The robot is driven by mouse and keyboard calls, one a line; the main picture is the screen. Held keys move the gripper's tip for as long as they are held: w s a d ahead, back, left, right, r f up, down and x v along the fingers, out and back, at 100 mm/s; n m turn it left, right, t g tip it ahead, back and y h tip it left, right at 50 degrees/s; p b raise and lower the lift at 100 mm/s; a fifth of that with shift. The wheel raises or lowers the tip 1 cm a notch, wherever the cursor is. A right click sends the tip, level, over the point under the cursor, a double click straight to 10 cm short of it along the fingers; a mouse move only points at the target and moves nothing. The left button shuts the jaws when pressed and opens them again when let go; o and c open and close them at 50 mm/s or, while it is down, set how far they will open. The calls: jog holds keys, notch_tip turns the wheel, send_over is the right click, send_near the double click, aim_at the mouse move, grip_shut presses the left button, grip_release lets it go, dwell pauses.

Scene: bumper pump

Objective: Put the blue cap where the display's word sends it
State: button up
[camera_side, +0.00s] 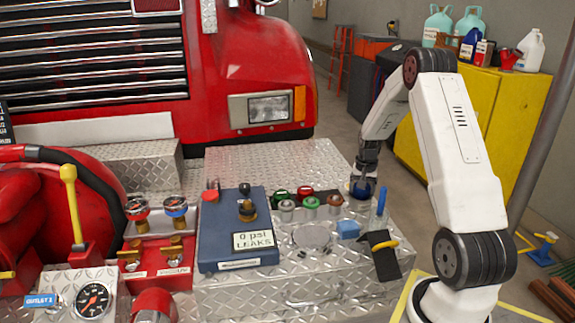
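The display (253,240) on the blue panel box reads "0 psi LEAKS". My gripper (362,186) points down at the right end of the row of caps and fittings on the diamond-plate deck. A dark blue round thing (360,190), probably the blue cap, shows at its fingertips. The fingers partly hide it, and I cannot tell whether they grip it. A green cap (281,196) and a red cap (305,193) sit in the row to the left. Several small metal fittings stand in front of them, one with a green top (311,202) and one brownish (335,201).
The blue panel box (215,232) carries knobs on top. A round plate (311,237), a blue block (348,230), an upright blue stick (381,201) and a black holder with a yellow handle (386,258) are on the deck. Gauges (175,206) and a red hose stand left.

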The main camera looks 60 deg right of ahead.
aim_at(361, 210)
jog(key=shift+g+y, duration=0.3)
jog(key=shift+y, duration=0.1)
jog(key=f, duration=0.1)
jog(key=s+a+f, duration=0.1)
jog(key=f, duration=0.1)
jog(key=a+f, duration=0.1)
jog(key=shift+s+a+f, duration=0.1)
jog(key=shift+s+f, duration=0.15)
jog(key=shift+f, duration=0.05)
jog(key=r, duration=1.3)
jog(key=shift+w+d+r, duration=0.1)
jog(key=shift+w+d, duration=0.05)
jog(key=shift+d, duration=0.1)
jog(key=w+a+n+t, duration=0.1)
jog(key=w+a+n, duration=0.2)
jog(key=a, duration=0.6)
jog(key=w+a+n, duration=0.2)
jog(key=a+n, duration=0.1)
jog(key=a, duration=0.7)
jog(key=s+a+n, duration=0.3)
jog(key=a, duration=0.6)
jog(key=s+a+f+n+t, duration=0.1)
jog(key=s+a+n, duration=0.2)
jog(key=a, duration=0.5)
jog(key=shift+a+f+n+t, duration=0.25)
jog(key=shift+a+n+t, duration=0.1)
jog(key=shift+n, duration=0.35)
